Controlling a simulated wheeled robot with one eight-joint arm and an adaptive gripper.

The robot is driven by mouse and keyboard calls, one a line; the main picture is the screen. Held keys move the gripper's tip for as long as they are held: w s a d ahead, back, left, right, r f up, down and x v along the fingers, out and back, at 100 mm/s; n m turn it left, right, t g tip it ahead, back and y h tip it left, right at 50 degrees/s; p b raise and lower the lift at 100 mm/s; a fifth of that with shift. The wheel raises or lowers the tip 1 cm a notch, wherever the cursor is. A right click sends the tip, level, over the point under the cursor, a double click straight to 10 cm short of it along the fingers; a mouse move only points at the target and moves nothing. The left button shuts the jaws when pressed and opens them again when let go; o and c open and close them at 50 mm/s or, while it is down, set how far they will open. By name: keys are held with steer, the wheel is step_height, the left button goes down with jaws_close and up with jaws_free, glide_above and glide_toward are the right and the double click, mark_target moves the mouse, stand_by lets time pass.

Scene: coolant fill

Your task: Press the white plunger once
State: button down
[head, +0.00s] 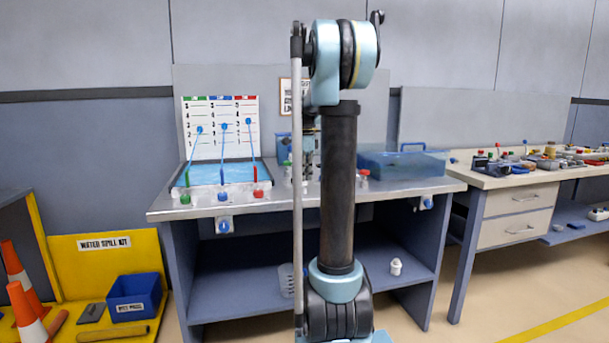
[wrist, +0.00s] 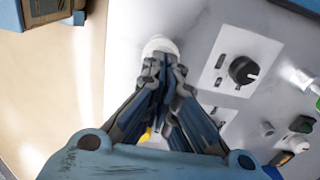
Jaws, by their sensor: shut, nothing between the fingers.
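A white round cap (wrist: 159,44), which looks like the plunger, stands near the edge of a light grey surface in the wrist view. My gripper (wrist: 163,66) points at it with its fingers together and nothing between them. The fingertips overlap the cap's lower part in the picture. I cannot tell whether they touch it or whether it is pushed in. In the head view my arm hides this part of the bench, and only part of my gripper shows behind the arm.
A black knob (wrist: 243,70) on a white plate sits right of the cap. The bench (head: 425,186) carries a blue tray (head: 221,172) with coloured valves at left and a blue clear bin (head: 402,163) at right. A small white object (head: 396,266) is on the lower shelf.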

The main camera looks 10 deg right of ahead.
step_height(320, 180, up, 14)
stand_by(0.8)
stand_by(0.5)
steer(key=s+a+f+n+t, duration=0.1)
steer(key=s+a+f+n, duration=0.2)
steer(key=s+f+n, duration=0.6)
steer(key=s+a+f+n+t, duration=0.1)
steer(key=s+a+f+n, duration=0.2)
steer(key=s+f+n, duration=0.6)
steer(key=s+f, duration=1.5)
steer(key=s, duration=0.4)
steer(key=shift+s, duration=0.2)
steer(key=shift+a+f, duration=0.1)
